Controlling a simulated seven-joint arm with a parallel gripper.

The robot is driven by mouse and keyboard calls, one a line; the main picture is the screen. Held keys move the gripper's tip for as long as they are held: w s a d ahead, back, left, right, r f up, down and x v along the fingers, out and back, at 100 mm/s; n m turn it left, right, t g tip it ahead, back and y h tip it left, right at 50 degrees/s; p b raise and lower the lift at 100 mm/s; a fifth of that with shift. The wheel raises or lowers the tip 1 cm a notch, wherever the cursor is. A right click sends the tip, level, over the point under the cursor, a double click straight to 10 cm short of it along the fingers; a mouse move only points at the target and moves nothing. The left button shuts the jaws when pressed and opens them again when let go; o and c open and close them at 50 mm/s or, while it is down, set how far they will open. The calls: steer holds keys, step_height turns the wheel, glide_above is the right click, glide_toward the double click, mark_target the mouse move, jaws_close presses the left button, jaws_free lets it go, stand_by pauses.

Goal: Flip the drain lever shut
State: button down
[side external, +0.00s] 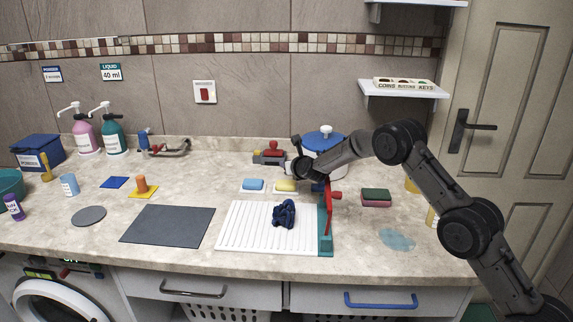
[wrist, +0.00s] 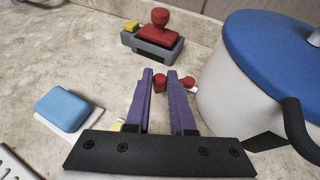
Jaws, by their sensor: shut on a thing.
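The red drain lever (side external: 328,215) stands roughly upright on the teal strip (side external: 326,245) along the right edge of the white ribbed drainboard (side external: 240,228). My gripper (side external: 322,188) is at the lever's upper end, beside its red knob. In the wrist view, the purple fingers of my gripper (wrist: 160,76) are shut on the lever, with a red part (wrist: 188,83) showing between and beyond them. The lever's lower part is hidden in that view. A dark blue crumpled cloth (side external: 284,213) lies on the drainboard.
A white pot with a blue lid (wrist: 265,50) stands close on the right. A red-handled stamp-like item on a grey base (wrist: 157,42) is behind. A blue sponge (wrist: 68,107) is at left. A green-and-red sponge (side external: 376,197) and a wet patch (side external: 397,239) lie right.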

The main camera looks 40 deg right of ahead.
steer(key=shift+r, duration=0.15)
steer(key=c, duration=0.8)
jaws_free()
steer(key=shift+o, duration=0.2)
steer(key=shift+s, duration=0.1)
steer(key=v, duration=1.2)
